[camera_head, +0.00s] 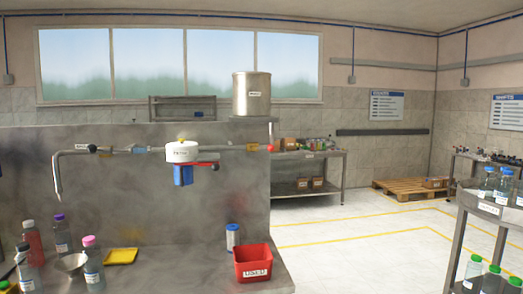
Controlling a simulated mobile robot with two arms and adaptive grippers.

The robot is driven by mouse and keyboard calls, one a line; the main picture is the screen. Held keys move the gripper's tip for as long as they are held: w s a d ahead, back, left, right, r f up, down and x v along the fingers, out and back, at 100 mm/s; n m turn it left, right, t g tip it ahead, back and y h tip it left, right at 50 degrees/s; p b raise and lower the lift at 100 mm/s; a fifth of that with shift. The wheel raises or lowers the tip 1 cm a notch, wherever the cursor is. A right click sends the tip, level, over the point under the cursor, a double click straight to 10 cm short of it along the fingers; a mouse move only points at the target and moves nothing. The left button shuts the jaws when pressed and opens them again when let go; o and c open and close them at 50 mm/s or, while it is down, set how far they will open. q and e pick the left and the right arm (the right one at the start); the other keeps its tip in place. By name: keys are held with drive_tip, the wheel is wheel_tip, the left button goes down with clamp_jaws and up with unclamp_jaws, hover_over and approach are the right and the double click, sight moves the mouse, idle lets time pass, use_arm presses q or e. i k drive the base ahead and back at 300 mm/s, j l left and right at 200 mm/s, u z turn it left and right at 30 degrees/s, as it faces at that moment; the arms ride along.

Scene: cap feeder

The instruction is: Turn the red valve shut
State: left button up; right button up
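A pipe runs along the grey metal panel. A white round filter head (182,151) with a blue body (183,175) below it is fitted in the line. A red lever (203,164) lies about level along the lower right of the filter head, with a dark end at its right. I cannot tell which one is the valve meant. Neither gripper shows clearly, and nothing touches the red handles.
Bottles (62,235), a metal bowl (71,264) and a yellow tray (121,256) stand at the bench's left. A red bin (253,262) and a blue-topped canister (232,237) stand at its right. A shelf cart (497,208) with bottles is at the far right. The floor between is open.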

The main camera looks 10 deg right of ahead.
sight(270, 148)
drive_tip(key=i+j, duration=0.15)
drive_tip(key=i, duration=0.3)
drive_tip(key=i+j, duration=0.15)
drive_tip(key=i, duration=0.35)
